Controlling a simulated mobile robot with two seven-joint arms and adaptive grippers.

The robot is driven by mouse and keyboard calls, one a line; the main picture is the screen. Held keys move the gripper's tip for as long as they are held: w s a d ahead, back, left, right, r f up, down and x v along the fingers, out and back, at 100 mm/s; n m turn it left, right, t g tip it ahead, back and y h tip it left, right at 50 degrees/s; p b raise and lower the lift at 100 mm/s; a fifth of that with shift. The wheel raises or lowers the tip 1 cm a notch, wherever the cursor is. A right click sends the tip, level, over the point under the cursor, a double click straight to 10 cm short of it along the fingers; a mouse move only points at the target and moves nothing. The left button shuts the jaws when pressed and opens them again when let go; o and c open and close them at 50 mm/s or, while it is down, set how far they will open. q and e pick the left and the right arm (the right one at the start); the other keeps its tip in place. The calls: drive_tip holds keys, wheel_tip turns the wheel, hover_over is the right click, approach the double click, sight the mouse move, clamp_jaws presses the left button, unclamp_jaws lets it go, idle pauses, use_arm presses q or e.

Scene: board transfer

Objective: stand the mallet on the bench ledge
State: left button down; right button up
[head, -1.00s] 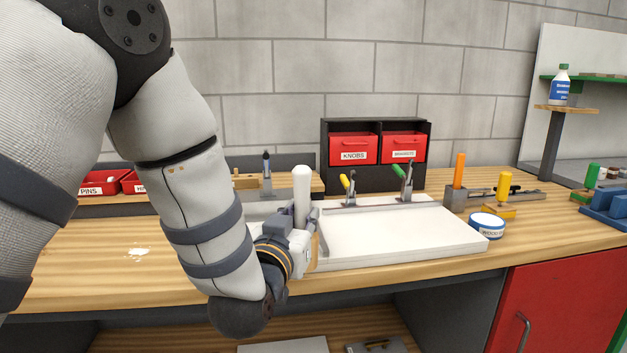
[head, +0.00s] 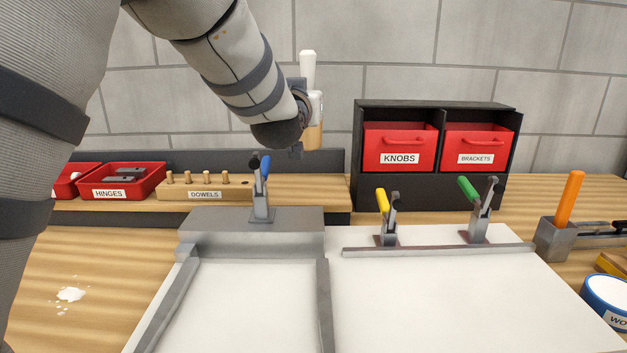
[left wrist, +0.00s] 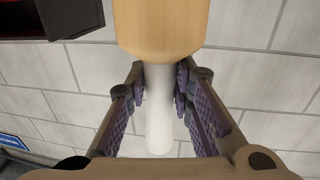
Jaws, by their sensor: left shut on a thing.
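The mallet has a white handle (head: 308,68) and a pale wooden head (head: 313,137). It is upright in the head view, handle up and head down, in the air above the bench ledge (head: 300,187). My left gripper (head: 312,103) is shut on the handle just above the head. In the left wrist view, the gripper's fingers (left wrist: 160,82) close on the white handle (left wrist: 159,125), with the wooden head (left wrist: 160,28) beyond them. My left forearm and wrist hide part of the mallet's left side. My right gripper is not in view.
On the ledge stand a dowels block (head: 205,188) and a red hinges bin (head: 125,180). A black cabinet (head: 510,150) with red drawers stands right of the mallet. A blue-handled clamp (head: 262,190) rises in front. The ledge right of the dowels looks clear.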

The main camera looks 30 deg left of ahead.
sight(307, 147)
use_arm(q)
drive_tip(key=f, duration=0.5)
drive_tip(key=shift+s+d+f, duration=0.1)
drive_tip(key=shift+s, duration=0.15)
wheel_tip(307, 147, down, 4)
drive_tip(key=shift+f+b, duration=0.25)
drive_tip(key=shift+b, duration=0.25)
drive_tip(key=shift+r, duration=0.15)
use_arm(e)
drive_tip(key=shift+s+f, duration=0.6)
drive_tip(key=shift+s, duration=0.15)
use_arm(q)
drive_tip(key=c, duration=1.4)
unclamp_jaws()
drive_tip(key=shift+f, duration=0.2)
